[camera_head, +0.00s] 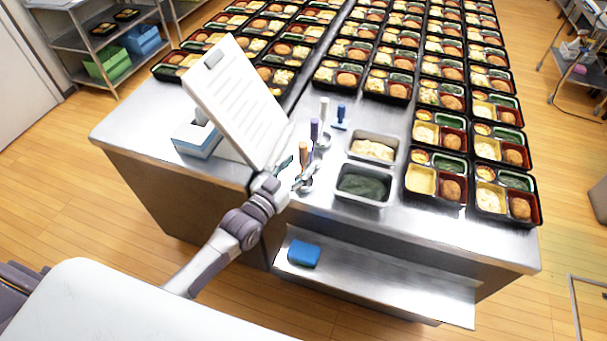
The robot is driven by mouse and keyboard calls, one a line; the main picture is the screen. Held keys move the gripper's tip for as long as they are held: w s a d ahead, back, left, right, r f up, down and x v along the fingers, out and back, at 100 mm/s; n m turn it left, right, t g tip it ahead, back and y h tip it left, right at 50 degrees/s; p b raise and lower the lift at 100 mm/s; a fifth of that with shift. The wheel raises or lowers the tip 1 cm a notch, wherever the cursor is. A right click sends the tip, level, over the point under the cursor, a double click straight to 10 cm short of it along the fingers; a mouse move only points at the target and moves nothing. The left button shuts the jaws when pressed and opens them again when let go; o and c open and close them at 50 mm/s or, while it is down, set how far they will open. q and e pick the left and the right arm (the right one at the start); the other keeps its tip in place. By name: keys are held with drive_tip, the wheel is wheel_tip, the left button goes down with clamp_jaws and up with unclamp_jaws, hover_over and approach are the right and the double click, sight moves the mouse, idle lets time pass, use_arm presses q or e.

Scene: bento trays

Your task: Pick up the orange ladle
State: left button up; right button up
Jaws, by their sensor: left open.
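The orange ladle (303,148) stands with its handle up on the steel table, close to the clipboard. Its metal bowl (306,185) seems to rest low near the table's front edge. My left gripper (304,172) reaches in from the lower left and is open beside the ladle's lower part. The small scale does not show whether a finger touches it. A purple-handled utensil (314,128) and a white-handled one (324,108) stand just behind. My right gripper is not in view.
Metal pans with dark green food (364,200) and pale food (373,161) sit to the right. A blue-handled tool (341,112) is behind. Filled bento trays (435,203) cover the right side. The table's left corner (125,130) is clear.

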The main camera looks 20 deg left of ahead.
sight(301, 162)
use_arm(q)
drive_tip(key=x, duration=0.3)
drive_tip(key=shift+w, duration=0.25)
drive_tip(key=shift+s+r, duration=0.1)
drive_tip(key=shift+c, duration=0.3)
drive_tip(key=shift+c, duration=1.2)
clamp_jaws()
